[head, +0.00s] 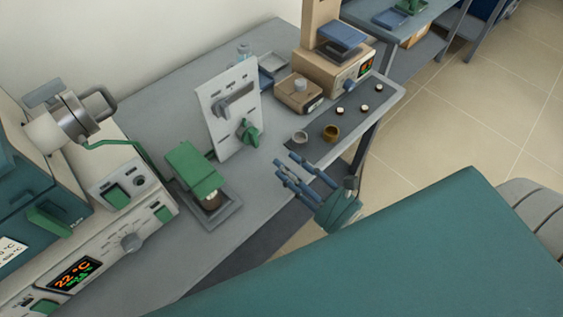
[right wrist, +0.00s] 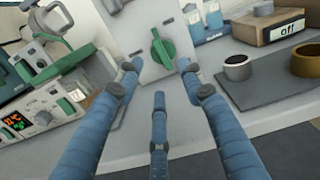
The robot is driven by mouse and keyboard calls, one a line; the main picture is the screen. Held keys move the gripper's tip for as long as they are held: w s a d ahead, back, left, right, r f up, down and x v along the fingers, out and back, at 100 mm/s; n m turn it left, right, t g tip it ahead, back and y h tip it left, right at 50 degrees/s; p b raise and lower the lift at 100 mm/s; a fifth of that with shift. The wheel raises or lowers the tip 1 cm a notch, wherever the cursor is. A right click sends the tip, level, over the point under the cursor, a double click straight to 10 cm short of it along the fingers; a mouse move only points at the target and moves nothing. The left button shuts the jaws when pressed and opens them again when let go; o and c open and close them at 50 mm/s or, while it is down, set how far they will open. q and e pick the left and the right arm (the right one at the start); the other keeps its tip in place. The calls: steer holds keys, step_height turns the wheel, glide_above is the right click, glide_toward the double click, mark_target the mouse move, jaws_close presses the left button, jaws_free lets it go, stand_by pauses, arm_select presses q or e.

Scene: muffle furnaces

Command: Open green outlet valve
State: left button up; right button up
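The green valve handle (head: 249,133) sits low on the front of an upright white panel (head: 222,125) on the bench. In the right wrist view the green handle (right wrist: 163,47) stands roughly vertical, ahead of and between my fingers. A grey handle (head: 236,97) is higher on the same panel. My right gripper (head: 288,170) is to the right of the panel, near the bench's front edge. Its blue fingers (right wrist: 159,77) are spread open and empty, apart from the valve. My left gripper is out of view.
A green block (head: 195,170) over a small tray and a furnace with a lit display (head: 74,273) stand left of the panel. A balance (head: 335,70) and a dark mat (head: 318,147) with small crucibles are to the right. Bare bench lies before the panel.

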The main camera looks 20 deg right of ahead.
mark_target(254, 141)
steer(key=shift+w+a, duration=0.1)
steer(key=shift+a, duration=0.15)
steer(key=p+x, duration=0.2)
steer(key=x, duration=0.7)
steer(key=shift+w, duration=0.15)
steer(key=shift+w+a+f, duration=0.1)
steer(key=shift+w+a, duration=0.05)
steer(key=shift+w, duration=0.35)
